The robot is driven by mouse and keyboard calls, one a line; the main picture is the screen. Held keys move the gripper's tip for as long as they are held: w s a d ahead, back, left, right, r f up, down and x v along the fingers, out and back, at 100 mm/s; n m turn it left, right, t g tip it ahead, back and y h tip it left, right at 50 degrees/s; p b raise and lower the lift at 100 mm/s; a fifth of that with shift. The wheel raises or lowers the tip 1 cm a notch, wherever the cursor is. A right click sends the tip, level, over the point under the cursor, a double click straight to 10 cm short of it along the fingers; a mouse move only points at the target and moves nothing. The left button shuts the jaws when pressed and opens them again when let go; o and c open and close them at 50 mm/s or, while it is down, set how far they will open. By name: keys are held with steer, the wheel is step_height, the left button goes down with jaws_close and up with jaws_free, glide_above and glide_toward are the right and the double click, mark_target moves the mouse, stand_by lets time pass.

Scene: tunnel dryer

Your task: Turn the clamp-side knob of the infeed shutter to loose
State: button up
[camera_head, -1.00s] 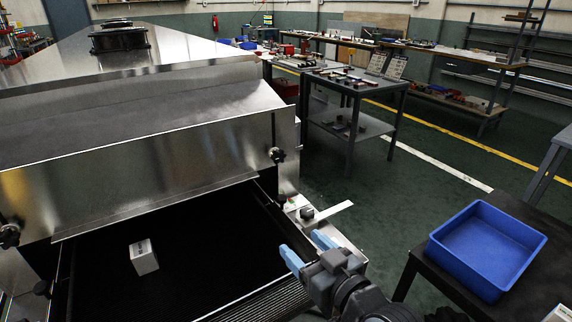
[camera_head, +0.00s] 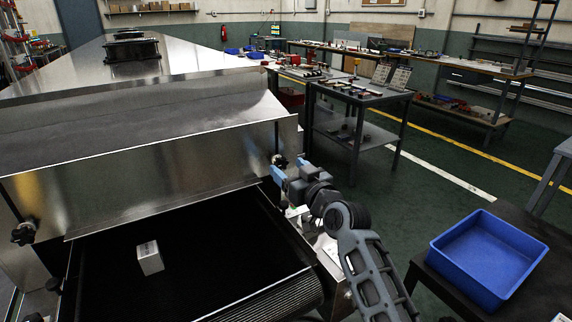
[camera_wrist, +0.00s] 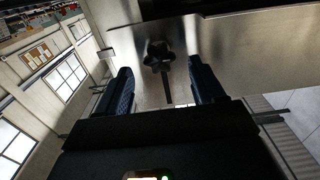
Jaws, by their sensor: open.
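The metal infeed shutter (camera_head: 150,185) hangs across the dryer mouth. A dark lobed knob (camera_head: 279,159) is at its right end, and a second dark knob (camera_head: 24,233) is at its left end. My gripper (camera_head: 286,168), with blue fingers, is open at the right knob. In the wrist view, that lobed knob (camera_wrist: 157,54) shows ahead, between and beyond the two fingers (camera_wrist: 164,85). A slot runs down the plate below it. No finger visibly touches the knob. In the head view the fingers partly hide it.
A small white box (camera_head: 150,258) lies on the black conveyor belt (camera_head: 210,245). A blue bin (camera_head: 488,258) stands on a dark table at the right. A workbench (camera_head: 360,105) with small items stands behind. Green floor lies clear between them.

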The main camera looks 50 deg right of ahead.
mark_target(280, 162)
steer(key=shift+x, duration=1.15)
steer(key=c, duration=1)
